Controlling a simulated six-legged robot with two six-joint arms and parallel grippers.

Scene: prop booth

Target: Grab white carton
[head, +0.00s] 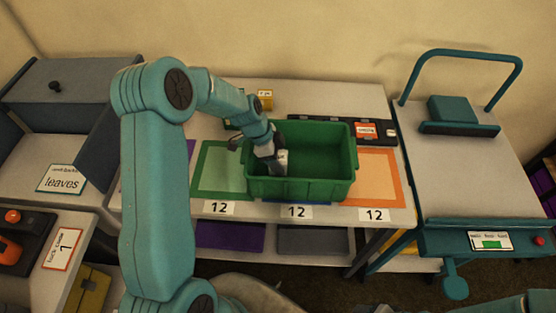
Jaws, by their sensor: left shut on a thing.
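A small white carton (282,158) shows inside the green crate (300,189), near its left end. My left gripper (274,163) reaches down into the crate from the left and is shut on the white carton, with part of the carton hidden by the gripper. The crate stands on the middle of the table, between a green mat and an orange mat. My right gripper is not in view.
The green mat (212,180) and the orange mat (379,180) lie beside the crate. A small yellow box (265,97) stands behind it. A teal-framed cart (450,170) stands at the right. A grey cabinet (60,90) is at the left.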

